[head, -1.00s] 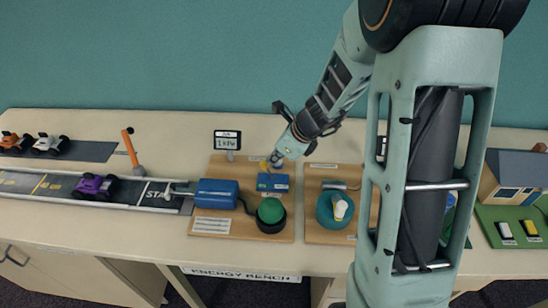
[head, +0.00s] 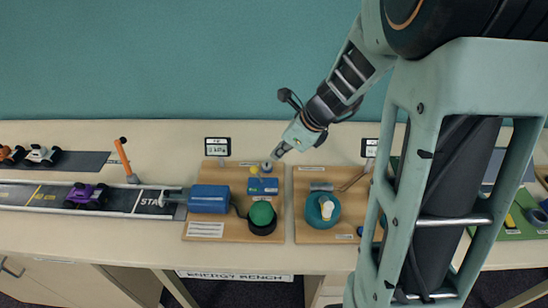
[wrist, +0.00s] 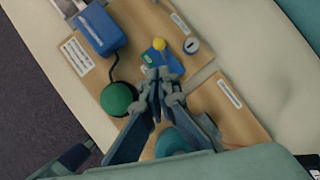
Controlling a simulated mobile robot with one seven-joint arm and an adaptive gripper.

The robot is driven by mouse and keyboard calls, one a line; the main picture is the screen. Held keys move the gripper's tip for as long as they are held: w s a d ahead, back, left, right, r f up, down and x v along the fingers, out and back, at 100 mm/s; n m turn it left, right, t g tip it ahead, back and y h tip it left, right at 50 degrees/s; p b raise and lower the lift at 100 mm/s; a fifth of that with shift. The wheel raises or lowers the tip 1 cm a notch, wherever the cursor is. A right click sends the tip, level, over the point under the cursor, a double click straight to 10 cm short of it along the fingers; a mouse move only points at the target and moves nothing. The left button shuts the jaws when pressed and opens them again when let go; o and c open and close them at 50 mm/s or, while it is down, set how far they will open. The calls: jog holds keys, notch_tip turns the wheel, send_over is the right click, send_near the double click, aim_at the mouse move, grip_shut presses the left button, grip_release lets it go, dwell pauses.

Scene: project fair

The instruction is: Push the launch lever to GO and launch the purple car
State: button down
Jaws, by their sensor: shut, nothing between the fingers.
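The purple car (head: 87,196) sits on the dark track, left of the START marking. In the head view, a small blue box (head: 263,187) with a yellow-knobbed lever (head: 254,170) stands on the wooden board. The wrist view also shows the yellow knob (wrist: 162,44) and blue box (wrist: 160,60); I cannot read a GO mark. My gripper (head: 275,156) is shut and empty, above the back right of the blue box. In the wrist view its fingertips (wrist: 164,74) are close to the box's near edge; I cannot tell whether they touch.
A small display (head: 217,146) stands behind.

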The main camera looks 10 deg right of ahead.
jog(key=shift+a+v, duration=0.15)
jog(key=shift+v, duration=0.6)
jog(key=shift+a+v, duration=0.15)
jog(key=shift+v, duration=0.6)
